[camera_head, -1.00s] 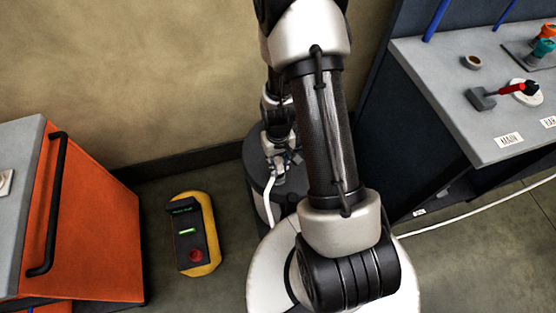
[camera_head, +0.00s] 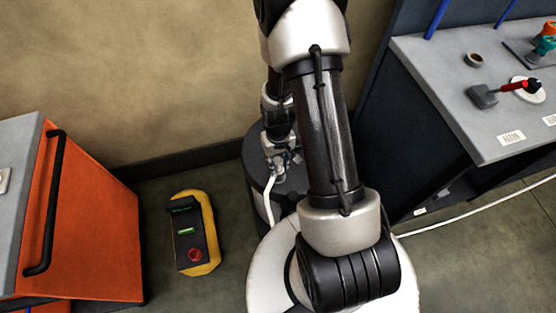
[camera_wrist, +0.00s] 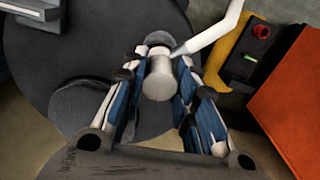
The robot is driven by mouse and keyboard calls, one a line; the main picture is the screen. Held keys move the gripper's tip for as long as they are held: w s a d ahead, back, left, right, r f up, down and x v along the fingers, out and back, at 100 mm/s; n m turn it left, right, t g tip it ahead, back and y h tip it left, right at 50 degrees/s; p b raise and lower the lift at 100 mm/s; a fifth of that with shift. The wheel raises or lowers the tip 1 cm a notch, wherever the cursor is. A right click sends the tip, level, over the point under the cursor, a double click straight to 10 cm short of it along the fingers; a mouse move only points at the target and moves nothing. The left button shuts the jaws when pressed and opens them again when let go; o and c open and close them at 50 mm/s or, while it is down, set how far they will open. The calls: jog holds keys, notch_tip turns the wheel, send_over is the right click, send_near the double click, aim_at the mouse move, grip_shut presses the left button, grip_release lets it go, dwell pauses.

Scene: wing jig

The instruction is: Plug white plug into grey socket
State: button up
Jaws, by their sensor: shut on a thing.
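My gripper (camera_wrist: 160,58) is shut on the white plug (camera_wrist: 158,84), a pale cylinder between its blue-sided fingers. A white cable (camera_wrist: 215,36) runs from near the plug toward the top right. I cannot make out a grey socket in either view.
A yellow and black floor unit (camera_head: 190,228) with a green light and red button lies left of my base. An orange cabinet (camera_head: 95,225) stands further left. A grey bench (camera_head: 425,75) with a hammer (camera_head: 484,95) is at right. A wall (camera_head: 150,70) closes the back.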

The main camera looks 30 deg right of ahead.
jog(key=shift+f+b, duration=0.45)
jog(key=shift+f, duration=0.15)
jog(key=o, duration=1.1)
jog(key=shift+r, duration=0.15)
notch_tip(320, 180, up, 12)
